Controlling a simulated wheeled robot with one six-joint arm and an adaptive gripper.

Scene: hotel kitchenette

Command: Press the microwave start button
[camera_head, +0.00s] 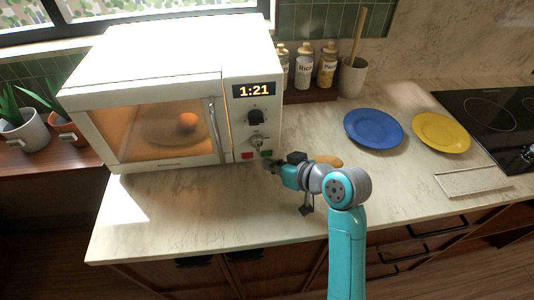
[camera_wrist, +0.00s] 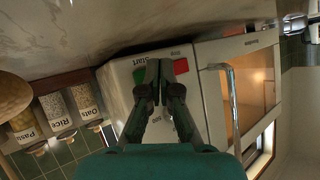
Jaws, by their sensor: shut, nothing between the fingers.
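The white microwave (camera_head: 165,75) stands on the counter with its door shut. Its window (camera_head: 155,125) glows orange around a round orange item (camera_head: 188,122) on a plate. The display (camera_head: 254,90) reads 1:21. Below the knobs are a red button (camera_head: 247,155) and a green button (camera_head: 266,153). My gripper (camera_head: 269,163) is shut and empty, just in front of the panel's lower right corner. The wrist view shows the panel turned over, with the green button (camera_wrist: 139,75) labelled "Start" partly behind my fingertips (camera_wrist: 159,70) and the red button (camera_wrist: 181,66) beside them. I cannot tell whether they touch the panel.
Labelled jars (camera_head: 304,65) and a utensil crock (camera_head: 352,77) stand behind, right of the microwave. A blue plate (camera_head: 373,128), a yellow plate (camera_head: 441,132) and a dark cooktop (camera_head: 490,115) lie farther right. A wooden item (camera_head: 328,161) lies partly behind my gripper. The front counter is clear.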

